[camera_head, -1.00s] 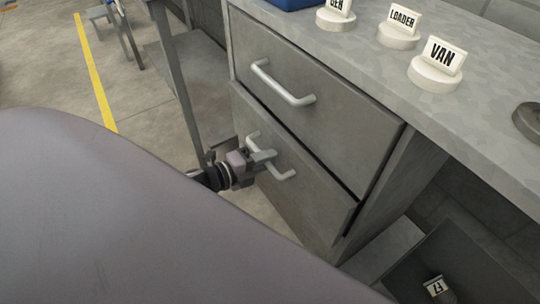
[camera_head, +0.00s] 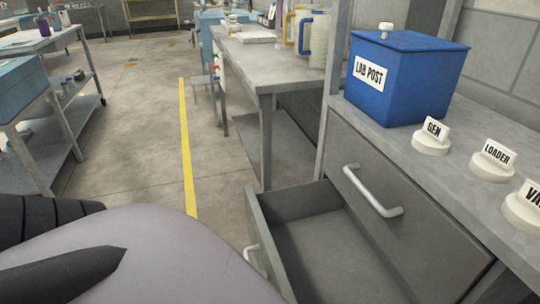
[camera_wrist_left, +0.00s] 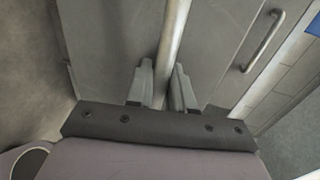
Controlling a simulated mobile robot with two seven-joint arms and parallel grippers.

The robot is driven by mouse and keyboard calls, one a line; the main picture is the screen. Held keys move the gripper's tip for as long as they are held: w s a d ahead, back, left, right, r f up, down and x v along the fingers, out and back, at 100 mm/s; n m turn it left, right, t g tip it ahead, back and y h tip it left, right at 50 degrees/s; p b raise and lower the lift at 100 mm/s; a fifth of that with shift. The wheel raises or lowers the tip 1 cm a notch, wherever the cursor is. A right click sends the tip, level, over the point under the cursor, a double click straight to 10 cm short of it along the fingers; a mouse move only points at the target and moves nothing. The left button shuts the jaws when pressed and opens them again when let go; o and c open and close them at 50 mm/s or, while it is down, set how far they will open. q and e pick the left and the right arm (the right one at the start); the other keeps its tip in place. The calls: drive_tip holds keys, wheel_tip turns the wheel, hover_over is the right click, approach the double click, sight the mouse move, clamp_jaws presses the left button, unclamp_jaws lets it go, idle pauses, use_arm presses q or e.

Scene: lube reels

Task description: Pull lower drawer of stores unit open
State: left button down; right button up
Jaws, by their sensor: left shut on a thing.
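The stores unit is grey, with an upper drawer (camera_head: 420,205) that is shut. Its lower drawer (camera_head: 320,245) stands well open in the head view, and its empty-looking inside shows. One end of the lower drawer's pale bar handle (camera_head: 250,254) shows at the drawer's front. In the left wrist view the handle (camera_wrist_left: 176,35) runs between the fingers of my left gripper (camera_wrist_left: 161,88), which is shut on it. In the head view my left gripper is hidden behind my own arm. My right gripper is in neither view.
On the worktop stand a blue LAB POST box (camera_head: 405,75) and white markers, GEN (camera_head: 432,137) and LOADER (camera_head: 493,160). A yellow floor line (camera_head: 187,150) runs along open floor to the left. A grey trolley (camera_head: 60,135) stands further left.

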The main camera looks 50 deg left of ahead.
use_arm(q)
drive_tip(key=shift+s+a, duration=0.15)
drive_tip(key=shift+s, duration=0.1)
drive_tip(key=c, duration=1.1)
unclamp_jaws()
drive_tip(key=shift+c, duration=0.2)
drive_tip(key=v, duration=0.7)
drive_tip(key=shift+p, duration=0.35)
drive_tip(key=shift+s, duration=0.1)
